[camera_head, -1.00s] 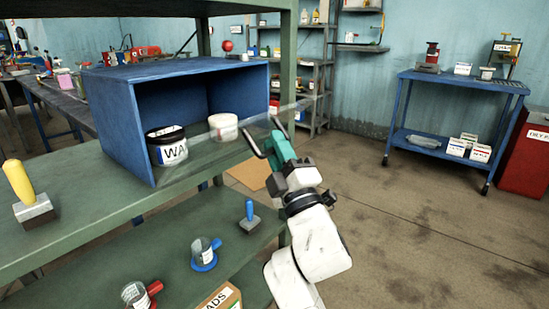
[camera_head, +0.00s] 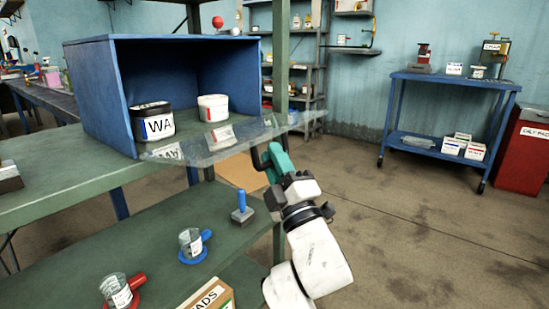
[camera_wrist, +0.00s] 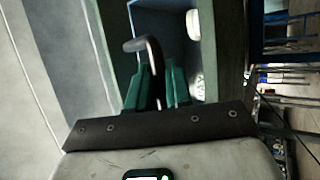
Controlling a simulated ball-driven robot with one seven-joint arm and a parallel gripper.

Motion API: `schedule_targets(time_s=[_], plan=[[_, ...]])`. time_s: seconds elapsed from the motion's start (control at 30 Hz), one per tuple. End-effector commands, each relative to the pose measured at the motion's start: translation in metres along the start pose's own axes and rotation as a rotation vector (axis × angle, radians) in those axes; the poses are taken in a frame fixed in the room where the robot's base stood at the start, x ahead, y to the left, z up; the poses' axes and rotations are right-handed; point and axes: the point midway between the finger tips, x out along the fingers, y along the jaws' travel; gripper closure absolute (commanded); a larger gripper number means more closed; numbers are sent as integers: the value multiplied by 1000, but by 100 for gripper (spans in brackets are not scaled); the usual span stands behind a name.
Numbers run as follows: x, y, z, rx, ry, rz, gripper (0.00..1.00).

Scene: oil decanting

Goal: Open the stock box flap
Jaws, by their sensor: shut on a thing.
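The blue stock box (camera_head: 95,95) stands on the green bench with its front open. Its clear flap (camera_head: 215,142) is swung down, sticking out low in front of the opening, close to level. My gripper (camera_head: 270,153) is at the flap's outer right side, shut on the dark flap handle (camera_head: 256,157). In the wrist view the curved handle (camera_wrist: 143,45) passes between the green fingers (camera_wrist: 155,80). A tub marked "WA" (camera_head: 153,122) and a white tub (camera_head: 213,107) stand inside the box.
The lower green shelf (camera_head: 150,245) holds a blue-handled tool (camera_head: 241,208), a cup in a blue holder (camera_head: 193,245) and a cup in a red holder (camera_head: 118,290). Open floor lies to the right, before a blue trolley (camera_head: 450,85) and a red bin (camera_head: 522,150).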

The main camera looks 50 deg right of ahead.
Motion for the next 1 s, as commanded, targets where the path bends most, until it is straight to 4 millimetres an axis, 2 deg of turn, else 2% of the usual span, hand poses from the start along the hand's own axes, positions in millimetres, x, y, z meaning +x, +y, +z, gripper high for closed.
schedule_targets(time_s=[0.03, 0.3, 0.9, 0.93, 1.0], plan=[[-4, -10, 2, 1, -1, -4, 100], [-9, -24, 4, 0, -1, -2, 100], [-9, -27, 4, 1, -1, -2, 100], [-9, -27, 4, 1, -1, -2, 78], [-9, -27, 4, 1, -1, -2, 72]])
